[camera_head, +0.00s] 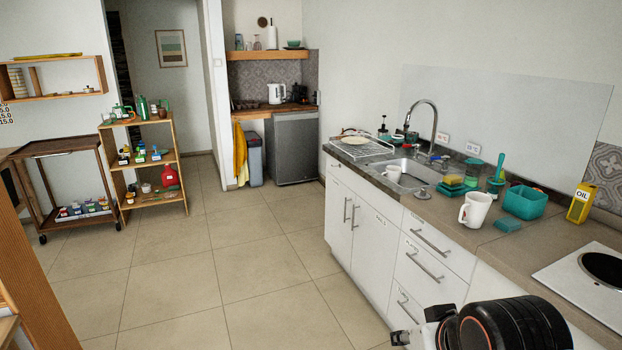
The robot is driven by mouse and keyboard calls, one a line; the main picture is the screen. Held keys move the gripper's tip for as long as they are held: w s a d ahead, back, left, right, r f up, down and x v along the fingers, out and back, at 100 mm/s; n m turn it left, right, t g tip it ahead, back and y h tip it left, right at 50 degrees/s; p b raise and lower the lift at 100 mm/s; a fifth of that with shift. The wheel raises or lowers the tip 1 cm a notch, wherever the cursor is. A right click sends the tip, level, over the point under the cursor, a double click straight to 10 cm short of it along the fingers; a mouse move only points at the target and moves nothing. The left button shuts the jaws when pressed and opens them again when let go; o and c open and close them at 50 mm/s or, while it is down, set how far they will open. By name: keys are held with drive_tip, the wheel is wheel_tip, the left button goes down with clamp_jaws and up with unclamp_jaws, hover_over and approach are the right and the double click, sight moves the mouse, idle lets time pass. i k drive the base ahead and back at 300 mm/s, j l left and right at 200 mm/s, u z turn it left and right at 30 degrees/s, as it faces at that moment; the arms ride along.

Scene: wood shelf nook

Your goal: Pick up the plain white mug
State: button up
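A plain white mug (476,210) stands upright on the brown counter (440,212), close to its front edge. Its handle points to the left. A smaller white cup-like thing (393,173) shows at the near edge of the sink; I cannot tell its details. Part of my arm, black and white, fills the lower right corner in front of the counter. My gripper's fingers do not show, and nothing is seen touching the mug.
Beside the mug are a teal sponge (507,225), a teal tub (525,202) and a yellow oil bottle (580,203). Behind it are sponges and a brush. The sink (415,174) is to the left, a hob (590,275) to the right. The tiled floor is clear.

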sight(393, 172)
drive_tip(key=i, duration=1.1)
drive_tip(key=i+j+z, duration=0.1)
drive_tip(key=i, duration=1)
drive_tip(key=i+j, duration=0.1)
drive_tip(key=i, duration=1)
